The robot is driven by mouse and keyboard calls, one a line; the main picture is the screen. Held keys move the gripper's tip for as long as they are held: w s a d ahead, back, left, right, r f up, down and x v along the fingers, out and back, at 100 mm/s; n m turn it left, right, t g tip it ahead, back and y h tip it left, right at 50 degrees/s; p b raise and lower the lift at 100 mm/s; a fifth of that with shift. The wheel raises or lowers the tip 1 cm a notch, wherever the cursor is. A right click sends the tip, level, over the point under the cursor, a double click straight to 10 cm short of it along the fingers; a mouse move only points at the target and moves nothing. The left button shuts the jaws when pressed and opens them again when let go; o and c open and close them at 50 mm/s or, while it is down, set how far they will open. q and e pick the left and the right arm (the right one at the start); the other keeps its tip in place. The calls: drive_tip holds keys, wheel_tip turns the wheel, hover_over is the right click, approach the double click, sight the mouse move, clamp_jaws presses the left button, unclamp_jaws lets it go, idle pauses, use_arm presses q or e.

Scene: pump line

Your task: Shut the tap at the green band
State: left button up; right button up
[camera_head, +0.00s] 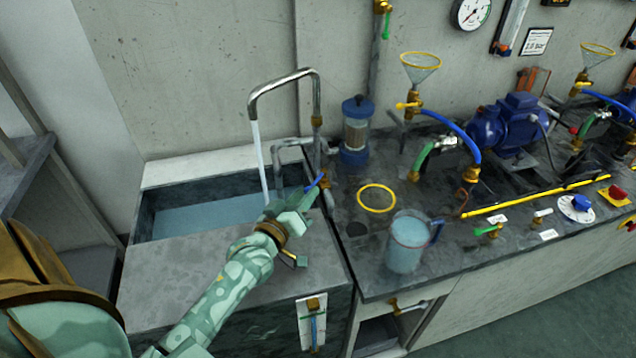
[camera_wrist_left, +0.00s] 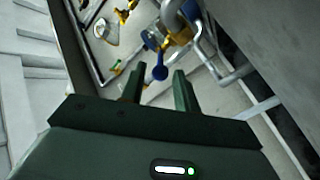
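Water (camera_head: 262,165) runs from a bent metal spout (camera_head: 283,84) into the sink (camera_head: 148,215). The tap's brass body (camera_head: 324,177) with a blue lever (camera_head: 315,184) sits at the sink's right edge. My left gripper (camera_head: 308,197) is right beside this lever. In the left wrist view the blue lever (camera_wrist_left: 159,72) shows between the fingertips of my left gripper (camera_wrist_left: 157,82), which are spread apart; I cannot tell whether either touches it. I cannot make out a green band on this tap; my gripper partly covers the area. My right gripper is not in view.
A clear jug (camera_head: 407,247) with a blue handle stands on the counter right of the sink. A blue-capped filter (camera_head: 356,130) stands behind. A yellow ring (camera_head: 377,198) marks the counter. Funnels, hoses and a blue pump (camera_head: 510,122) crowd the right.

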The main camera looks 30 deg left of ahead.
sight(316, 180)
use_arm(q)
drive_tip(key=w, duration=0.2)
drive_tip(key=w+b, duration=0.1)
drive_tip(key=w, duration=0.3)
drive_tip(key=shift+a+f, duration=0.1)
drive_tip(key=shift+a, duration=0.15)
clamp_jaws()
